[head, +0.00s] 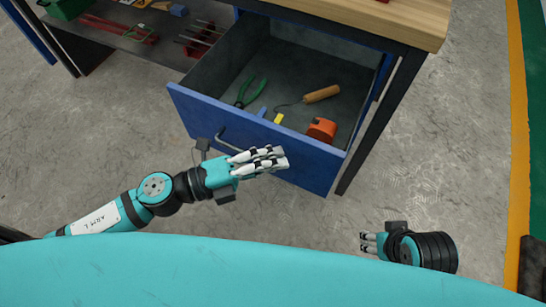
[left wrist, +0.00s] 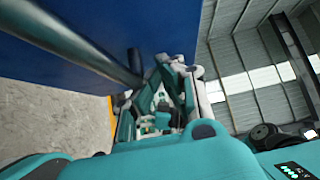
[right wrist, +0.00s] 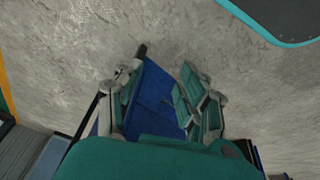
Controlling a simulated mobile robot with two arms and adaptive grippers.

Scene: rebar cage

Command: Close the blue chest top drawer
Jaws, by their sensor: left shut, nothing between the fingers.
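The blue chest top drawer (head: 318,166) stands pulled out from under the wooden top, showing its grey inside. Its bar handle (head: 226,138) is on the front panel, partly hidden behind my left gripper. My left gripper (head: 282,158) is shut and empty at the drawer front. In the left wrist view, the fingers (left wrist: 168,72) are beside the dark handle bar (left wrist: 75,42) and close to the blue panel; I cannot tell whether they touch it. My right gripper (head: 364,243) is open and empty, low in front of the drawer; its spread fingers (right wrist: 160,85) show in the right wrist view.
In the drawer lie green pliers (head: 243,92), an orange-handled tool (head: 320,94), an orange tape measure (head: 321,129) and a small yellow piece (head: 279,118). A wooden worktop (head: 400,18) is above. A dark shelf (head: 120,40) with tools stands left. The floor right is clear.

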